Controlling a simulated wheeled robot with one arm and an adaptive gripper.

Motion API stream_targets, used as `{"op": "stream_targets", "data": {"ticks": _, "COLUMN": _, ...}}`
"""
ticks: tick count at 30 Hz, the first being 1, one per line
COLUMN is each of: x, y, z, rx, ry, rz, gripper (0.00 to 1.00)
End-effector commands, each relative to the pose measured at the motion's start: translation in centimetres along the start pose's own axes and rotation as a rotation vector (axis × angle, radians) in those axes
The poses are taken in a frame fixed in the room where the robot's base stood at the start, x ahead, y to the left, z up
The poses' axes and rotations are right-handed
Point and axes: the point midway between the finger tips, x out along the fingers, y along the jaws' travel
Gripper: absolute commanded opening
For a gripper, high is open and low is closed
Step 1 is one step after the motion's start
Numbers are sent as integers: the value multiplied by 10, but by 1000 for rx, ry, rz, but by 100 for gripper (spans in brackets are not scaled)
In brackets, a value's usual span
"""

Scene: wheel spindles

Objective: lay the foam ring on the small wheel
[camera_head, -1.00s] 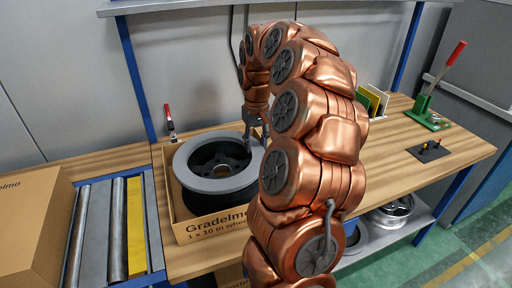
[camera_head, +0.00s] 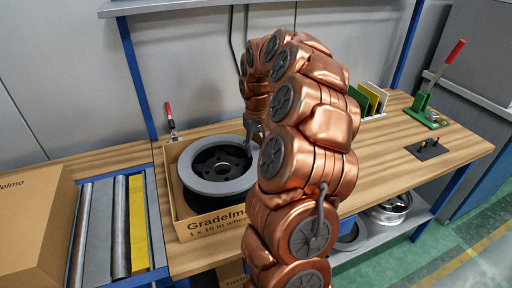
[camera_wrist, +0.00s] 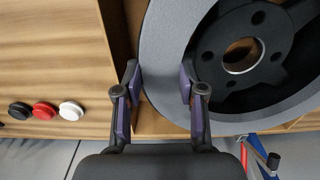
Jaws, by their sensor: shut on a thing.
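The grey foam ring (camera_head: 194,178) is over the top of a black wheel (camera_head: 222,160) that sits in an open cardboard box (camera_head: 188,230). The ring looks flat and roughly centred on the wheel; I cannot tell whether it fully touches the rim. In the wrist view, my gripper (camera_wrist: 160,82) is shut on the ring's band (camera_wrist: 168,45), one finger outside and one inside. The wheel's hub and bolt holes (camera_wrist: 243,55) show through the ring. In the head view, my gripper (camera_head: 256,137) is at the ring's right edge, partly hidden by my arm.
A roller conveyor (camera_head: 118,225) with a closed carton (camera_head: 35,225) is at the left. A red-handled press (camera_head: 430,115) and a black plate (camera_head: 429,149) stand at the right. A silver wheel (camera_head: 392,208) lies on the shelf below. The middle bench top is partly clear.

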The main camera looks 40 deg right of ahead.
Motion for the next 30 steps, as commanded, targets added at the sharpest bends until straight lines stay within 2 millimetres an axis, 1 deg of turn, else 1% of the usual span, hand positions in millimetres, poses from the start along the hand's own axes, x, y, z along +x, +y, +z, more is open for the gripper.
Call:
{"op": "stream_targets", "data": {"ticks": 1, "x": 2, "y": 0, "z": 1, "rx": 0, "ry": -4, "rz": -1, "gripper": 0}}
{"op": "stream_targets", "data": {"ticks": 2, "x": 2, "y": 0, "z": 1, "rx": 0, "ry": -4, "rz": -1, "gripper": 43}}
{"op": "stream_targets", "data": {"ticks": 8, "x": 2, "y": 0, "z": 1, "rx": 0, "ry": -5, "rz": -1, "gripper": 63}}
{"op": "stream_targets", "data": {"ticks": 9, "x": 2, "y": 0, "z": 1, "rx": 0, "ry": -5, "rz": -1, "gripper": 65}}
{"op": "stream_targets", "data": {"ticks": 17, "x": 2, "y": 0, "z": 1, "rx": 0, "ry": -4, "rz": -1, "gripper": 65}}
{"op": "stream_targets", "data": {"ticks": 20, "x": -2, "y": 0, "z": 0, "rx": 0, "ry": -3, "rz": -1, "gripper": 65}}
{"op": "stream_targets", "data": {"ticks": 23, "x": -10, "y": 0, "z": 1, "rx": 1, "ry": -5, "rz": -1, "gripper": 65}}
{"op": "stream_targets", "data": {"ticks": 30, "x": -46, "y": 0, "z": -1, "rx": 0, "ry": -1, "rz": 2, "gripper": 65}}
